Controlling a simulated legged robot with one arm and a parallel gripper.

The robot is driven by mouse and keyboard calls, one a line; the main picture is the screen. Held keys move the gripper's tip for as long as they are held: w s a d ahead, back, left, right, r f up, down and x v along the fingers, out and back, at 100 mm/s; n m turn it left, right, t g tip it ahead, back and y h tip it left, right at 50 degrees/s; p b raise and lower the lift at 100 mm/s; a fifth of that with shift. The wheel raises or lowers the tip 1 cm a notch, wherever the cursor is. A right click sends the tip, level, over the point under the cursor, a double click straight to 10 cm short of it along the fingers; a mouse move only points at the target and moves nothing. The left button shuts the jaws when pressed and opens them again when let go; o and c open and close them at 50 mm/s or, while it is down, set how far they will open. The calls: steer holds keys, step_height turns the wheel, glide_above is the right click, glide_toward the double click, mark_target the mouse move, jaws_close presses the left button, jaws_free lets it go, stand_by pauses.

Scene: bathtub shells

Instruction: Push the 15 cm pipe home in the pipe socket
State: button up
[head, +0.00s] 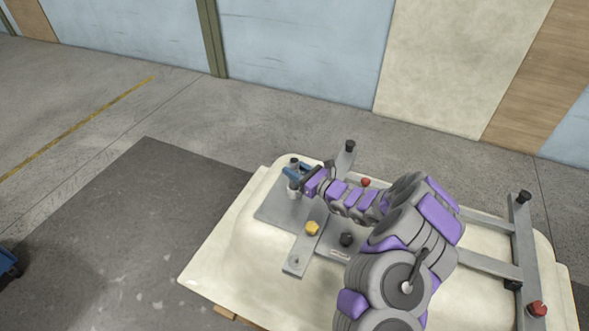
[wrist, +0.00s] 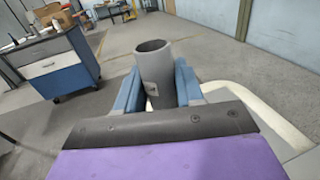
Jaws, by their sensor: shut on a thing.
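The pipe (wrist: 155,72) is a grey open-ended tube standing roughly upright between the blue fingers of my gripper (wrist: 158,92) in the wrist view. My gripper is shut on it. In the head view my gripper (head: 293,174) is at the far left part of the white tub shell, and the dark top of the pipe (head: 294,161) shows just above the fingers. A pale short cylinder, which looks like the pipe socket (head: 293,191), stands on a grey plate just below the fingers. How deep the pipe sits in it is hidden.
The white tub shell (head: 228,262) carries grey metal bars (head: 302,248), a yellow knob (head: 312,228), a red knob (head: 366,182) and black knobs. My arm covers much of its middle. A blue drawer cart (wrist: 60,70) stands on the floor, well away.

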steer(key=shift+f, duration=0.35)
steer(key=o, duration=1.1)
steer(key=shift+o, duration=0.2)
steer(key=shift+d, duration=0.1)
steer(key=p+v, duration=0.4)
steer(key=v, duration=1.3)
steer(key=shift+d, duration=0.15)
